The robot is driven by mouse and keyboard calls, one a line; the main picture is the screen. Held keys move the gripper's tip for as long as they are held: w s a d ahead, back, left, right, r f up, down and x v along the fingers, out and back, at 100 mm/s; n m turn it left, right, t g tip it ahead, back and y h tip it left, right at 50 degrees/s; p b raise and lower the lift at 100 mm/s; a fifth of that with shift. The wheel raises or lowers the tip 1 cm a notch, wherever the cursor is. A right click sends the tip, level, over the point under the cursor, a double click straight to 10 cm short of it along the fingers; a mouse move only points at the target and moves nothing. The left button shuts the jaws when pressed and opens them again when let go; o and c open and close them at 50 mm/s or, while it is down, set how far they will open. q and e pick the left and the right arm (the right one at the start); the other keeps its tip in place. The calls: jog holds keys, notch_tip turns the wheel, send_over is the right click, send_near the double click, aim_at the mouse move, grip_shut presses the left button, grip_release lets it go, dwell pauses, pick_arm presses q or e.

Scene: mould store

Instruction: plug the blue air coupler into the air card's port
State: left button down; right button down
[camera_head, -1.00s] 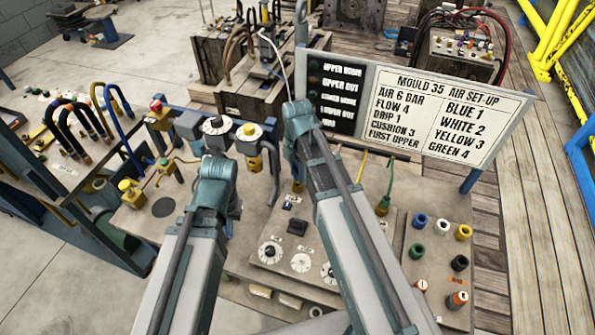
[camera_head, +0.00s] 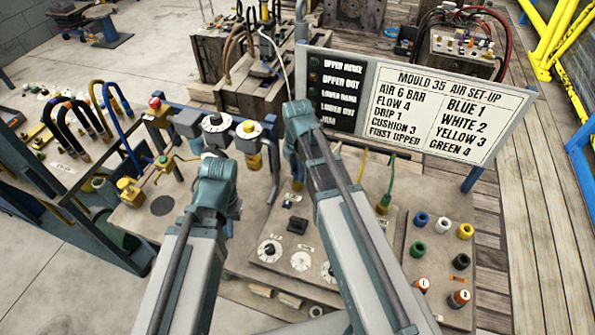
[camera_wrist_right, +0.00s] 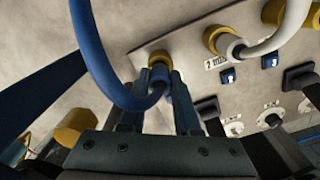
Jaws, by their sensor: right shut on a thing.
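The air card (camera_head: 452,108) is a white board headed MOULD 35 AIR SET-UP and reads BLUE 1. In the right wrist view the blue coupler (camera_wrist_right: 157,78), on its blue hose (camera_wrist_right: 92,50), is between the fingers of my right gripper (camera_wrist_right: 160,92), which is shut on it. A brass port (camera_wrist_right: 158,58) on the beige panel shows just beyond the coupler; whether they touch cannot be told. Its number is hidden. The port beside it, labelled 2 (camera_wrist_right: 213,38), has a white hose on it. In the head view my arms hide both grippers.
Knobs (camera_head: 270,250) and switches sit on the bench panel. At the right, several coloured sleeves (camera_head: 443,225) stand on a plate. Upright hoses (camera_head: 75,125) are at the left. A dark label board (camera_head: 332,95) adjoins the card. Wooden floor at the right is clear.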

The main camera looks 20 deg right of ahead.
pick_arm(q)
jog(key=shift+f+b, duration=0.35)
jog(key=shift+f, duration=0.05)
pick_arm(e)
jog(key=shift+f, duration=0.4)
dwell(0.4)
jog(key=shift+c, duration=0.8)
grip_release()
notch_tip(320, 180, up, 8)
jog(key=p, duration=0.7)
jog(key=shift+f+p, duration=0.15)
jog(key=shift+p, duration=0.15)
pick_arm(q)
notch_tip(320, 180, up, 8)
jog(key=shift+f, duration=0.2)
pick_arm(e)
jog(key=shift+f, duration=0.1)
